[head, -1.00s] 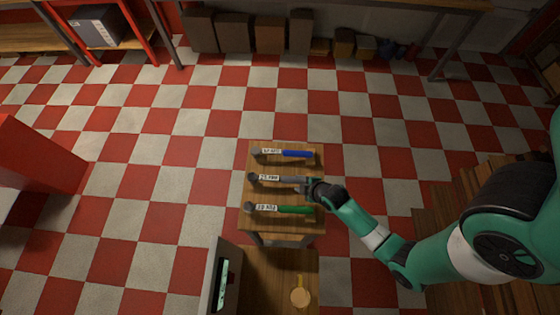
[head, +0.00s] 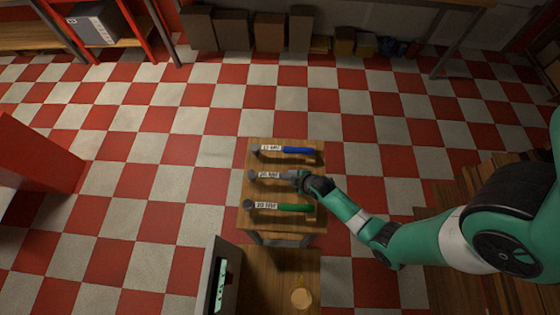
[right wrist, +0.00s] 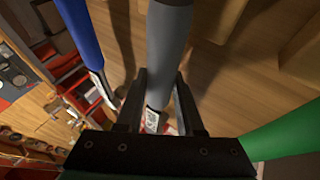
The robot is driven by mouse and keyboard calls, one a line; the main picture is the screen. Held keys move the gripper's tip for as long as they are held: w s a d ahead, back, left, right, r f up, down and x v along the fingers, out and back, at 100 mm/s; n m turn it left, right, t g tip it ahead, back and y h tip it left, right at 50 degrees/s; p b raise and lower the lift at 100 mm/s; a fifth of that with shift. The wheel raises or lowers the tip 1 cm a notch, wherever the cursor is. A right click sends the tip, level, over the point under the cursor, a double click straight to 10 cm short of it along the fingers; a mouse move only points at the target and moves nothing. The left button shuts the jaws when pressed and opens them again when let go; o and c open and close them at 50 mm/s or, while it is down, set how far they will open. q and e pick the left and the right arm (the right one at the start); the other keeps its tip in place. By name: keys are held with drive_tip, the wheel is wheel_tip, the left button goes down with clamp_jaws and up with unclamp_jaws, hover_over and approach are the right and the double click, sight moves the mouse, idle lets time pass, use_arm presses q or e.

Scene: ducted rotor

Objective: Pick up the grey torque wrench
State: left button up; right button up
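The grey torque wrench (head: 286,175) lies flat on a small wooden table, between the other two wrenches, with its round head (head: 252,174) to the left and a white label beside it. My right gripper (head: 302,180) is at its handle, coming from the right. In the right wrist view the grey handle (right wrist: 168,45) passes between the two fingers (right wrist: 160,88). Any gap between fingers and handle is too small to tell. The rear of the handle is hidden by the gripper in the head view. My left gripper is not in view.
A blue-handled wrench (head: 299,150) lies behind the grey one and a green-handled wrench (head: 295,208) in front, both close to it. The wooden table (head: 260,220) stands on a checkered floor. A grey-framed panel (head: 222,285) stands at the front left.

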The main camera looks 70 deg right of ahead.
clamp_jaws()
drive_tip(key=shift+r, duration=0.15)
